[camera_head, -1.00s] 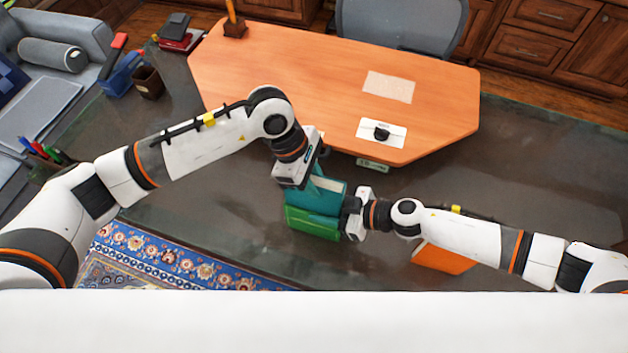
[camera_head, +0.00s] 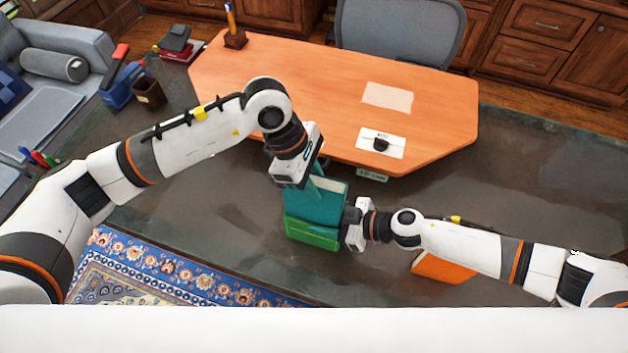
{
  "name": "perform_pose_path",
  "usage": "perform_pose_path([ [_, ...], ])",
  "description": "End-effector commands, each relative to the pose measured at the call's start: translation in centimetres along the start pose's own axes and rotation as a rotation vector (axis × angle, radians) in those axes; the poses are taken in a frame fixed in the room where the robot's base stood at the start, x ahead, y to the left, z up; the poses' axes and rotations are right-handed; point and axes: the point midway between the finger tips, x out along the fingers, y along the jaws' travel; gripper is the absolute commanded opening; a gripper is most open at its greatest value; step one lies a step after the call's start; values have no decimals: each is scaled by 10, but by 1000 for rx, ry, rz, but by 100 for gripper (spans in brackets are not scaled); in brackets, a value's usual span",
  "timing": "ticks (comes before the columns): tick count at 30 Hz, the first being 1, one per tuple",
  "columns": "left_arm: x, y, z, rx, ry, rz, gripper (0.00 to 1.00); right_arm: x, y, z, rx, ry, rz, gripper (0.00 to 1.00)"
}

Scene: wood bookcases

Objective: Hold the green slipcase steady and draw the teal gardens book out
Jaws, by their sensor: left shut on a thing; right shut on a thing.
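The green slipcase (camera_head: 312,235) stands on the dark glossy top of the desk, just in front of the orange-brown desk section. The teal gardens book (camera_head: 312,204) stands partly out of its top, its lower part hidden inside the slipcase. Pale page edges show along the book's upper side. My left gripper (camera_head: 311,184) comes from above and is shut on the upper part of the teal book; its fingers are partly hidden. My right gripper (camera_head: 347,226) is shut on the right end of the green slipcase, its fingertips partly hidden.
An orange book or box (camera_head: 443,267) lies under my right forearm. A white card with a dark object (camera_head: 381,143) and a paper sheet (camera_head: 388,98) lie on the orange-brown section (camera_head: 290,90). A brown cup (camera_head: 149,92) and blue holder (camera_head: 122,90) stand at left.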

Motion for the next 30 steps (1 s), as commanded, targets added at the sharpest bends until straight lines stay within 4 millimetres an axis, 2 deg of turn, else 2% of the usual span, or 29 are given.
perform_pose_path([
  [1,-5,-1,-8,10,17,-7,0,0,3,-6,5,10,2,15],
  [18,-31,-1,-18,12,15,-7,0,0,2,-6,5,10,1,15],
  [28,-34,0,-17,5,10,-1,0,0,2,-4,5,7,3,15],
  [29,-34,0,-17,6,10,-3,0,0,2,-4,5,7,3,42],
  [30,-34,0,-17,5,10,-2,0,0,2,-4,5,6,3,49],
])
